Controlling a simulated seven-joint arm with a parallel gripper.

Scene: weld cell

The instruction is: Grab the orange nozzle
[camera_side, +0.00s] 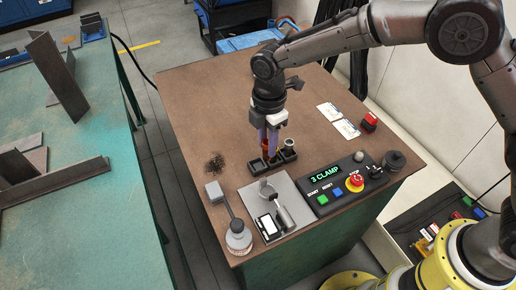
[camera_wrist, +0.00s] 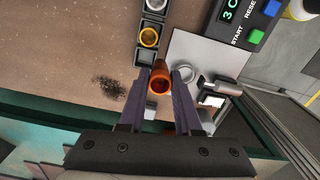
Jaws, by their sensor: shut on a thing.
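The orange nozzle (camera_wrist: 160,82) is between the two purple fingers of my gripper (camera_wrist: 163,76) in the wrist view. The fingers are shut on it, and its round open end faces the camera. In the side view my gripper (camera_side: 267,152) points down over the left part of the black nozzle rack (camera_side: 257,167), and its fingers mostly hide the nozzle. The rack also shows in the wrist view (camera_wrist: 138,56), just above the held nozzle. I cannot tell whether the nozzle is clear of the rack.
A brass-coloured ring (camera_wrist: 149,37) sits in another rack socket. A grey plate (camera_side: 247,191) with a clamp (camera_side: 284,218) lies in front of the rack. A control panel (camera_side: 345,183) reading "3 CLAMP" is to the right. The brown tabletop (camera_side: 205,110) behind is largely clear.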

